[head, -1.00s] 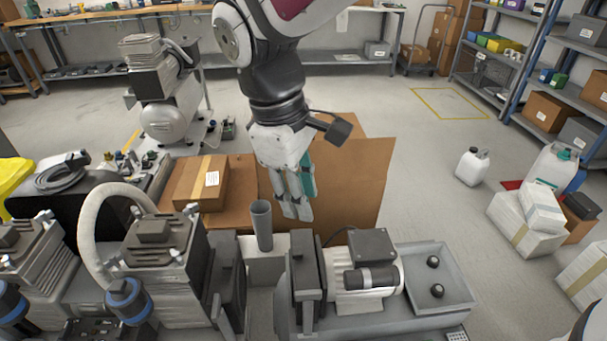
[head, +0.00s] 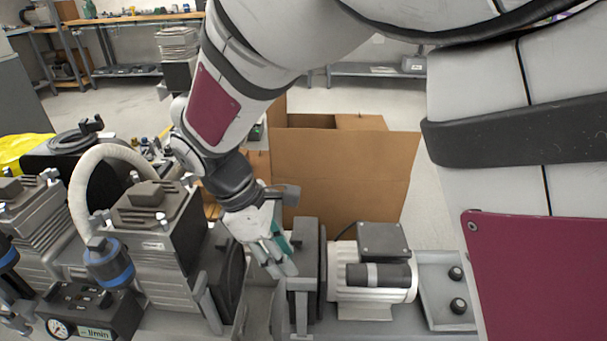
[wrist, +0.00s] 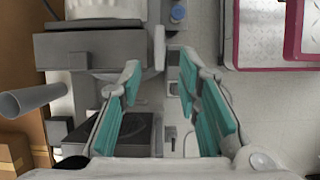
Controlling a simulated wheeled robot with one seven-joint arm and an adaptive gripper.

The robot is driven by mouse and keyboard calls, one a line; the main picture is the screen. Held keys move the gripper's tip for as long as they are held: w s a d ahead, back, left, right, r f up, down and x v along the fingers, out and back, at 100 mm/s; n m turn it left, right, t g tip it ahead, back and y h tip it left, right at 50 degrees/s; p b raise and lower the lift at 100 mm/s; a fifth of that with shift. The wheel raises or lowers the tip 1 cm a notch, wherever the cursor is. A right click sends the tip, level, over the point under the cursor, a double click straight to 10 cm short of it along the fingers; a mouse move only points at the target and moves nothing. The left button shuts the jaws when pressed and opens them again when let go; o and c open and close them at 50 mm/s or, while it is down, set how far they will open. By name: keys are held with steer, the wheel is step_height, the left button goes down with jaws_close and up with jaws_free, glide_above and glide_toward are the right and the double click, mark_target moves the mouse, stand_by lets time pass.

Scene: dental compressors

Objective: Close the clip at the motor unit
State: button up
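The motor unit, a pale ribbed motor (head: 372,291) with a dark box on top, stands right of centre in the head view. A dark upright plate (head: 305,258) is at its left end. A light grey lever, which looks like the clip (head: 303,308), stands at the plate's front; it also shows in the wrist view (wrist: 159,48), beside the dark block. Whether it is latched is unclear. My gripper (head: 282,265) is just left of the plate. In the wrist view my gripper (wrist: 158,82) is open and empty, with the lever beyond its teal-padded fingers, apparently not touching.
A ribbed compressor head (head: 152,240) with a similar lever (head: 208,303) stands to the left, with a pale hose (head: 85,180) behind. A grey pipe (wrist: 35,100) shows at left in the wrist view. An open cardboard box (head: 345,175) is behind. Bare floor (wrist: 250,100) lies right in the wrist view.

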mark_target(300, 280)
steer(key=b+x, duration=0.3)
steer(key=x, duration=0.4)
steer(key=shift+d+f, duration=0.1)
steer(key=shift+f, duration=0.25)
jaws_close()
